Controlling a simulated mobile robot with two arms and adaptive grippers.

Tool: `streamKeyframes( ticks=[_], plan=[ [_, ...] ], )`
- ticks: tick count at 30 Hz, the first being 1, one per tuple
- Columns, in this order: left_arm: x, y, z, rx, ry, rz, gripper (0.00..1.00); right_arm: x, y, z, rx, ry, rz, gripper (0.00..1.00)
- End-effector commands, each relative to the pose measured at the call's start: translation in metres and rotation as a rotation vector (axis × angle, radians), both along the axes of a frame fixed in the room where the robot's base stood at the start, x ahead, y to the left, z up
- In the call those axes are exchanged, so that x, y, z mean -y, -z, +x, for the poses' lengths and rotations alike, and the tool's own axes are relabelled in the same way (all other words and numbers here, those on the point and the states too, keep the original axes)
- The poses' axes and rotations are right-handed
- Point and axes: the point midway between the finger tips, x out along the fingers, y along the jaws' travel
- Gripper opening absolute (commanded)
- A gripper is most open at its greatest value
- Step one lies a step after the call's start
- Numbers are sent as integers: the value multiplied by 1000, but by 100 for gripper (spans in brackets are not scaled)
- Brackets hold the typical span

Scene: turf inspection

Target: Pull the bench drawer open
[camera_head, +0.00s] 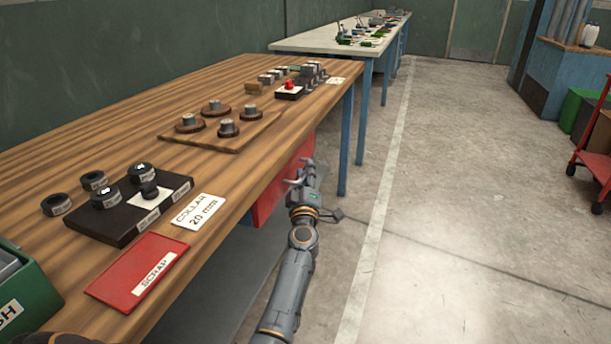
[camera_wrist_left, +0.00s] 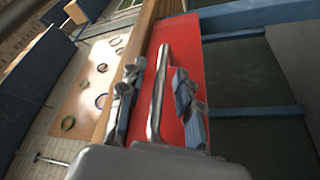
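The workbench (camera_head: 118,105) has a wooden top and a red drawer front (camera_head: 270,197) under its right edge. In the left wrist view the red drawer front (camera_wrist_left: 192,62) carries a long grey bar handle (camera_wrist_left: 160,90). My left gripper (camera_head: 300,174) is beside the drawer front, at the bench's right side. In the left wrist view its two fingers (camera_wrist_left: 155,105) are apart, one on each side of the handle, with gaps showing. The drawer front looks close to the bench edge; its inside is not visible. My right gripper is not in view.
On the bench are a black block with collars (camera_head: 125,215), a red SCRAP plate (camera_head: 137,270), a wooden board (camera_head: 228,130) and a green bin (camera_head: 28,290). A blue bench leg (camera_head: 345,140) stands beyond the drawer.

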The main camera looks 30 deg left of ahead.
Motion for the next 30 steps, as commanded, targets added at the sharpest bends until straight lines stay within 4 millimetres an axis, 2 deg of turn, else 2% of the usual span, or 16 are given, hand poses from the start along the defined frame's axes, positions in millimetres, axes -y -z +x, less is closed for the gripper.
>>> streamKeyframes(
  ticks=[10, 15, 30],
  plan=[
    [-2, -1, 3, -1, -1, -1, 32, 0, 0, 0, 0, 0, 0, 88],
    [-2, -1, 3, -1, -1, -1, 0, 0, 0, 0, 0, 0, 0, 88],
    [-3, -1, 5, -1, -1, 0, 0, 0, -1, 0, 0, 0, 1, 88]
  ],
)
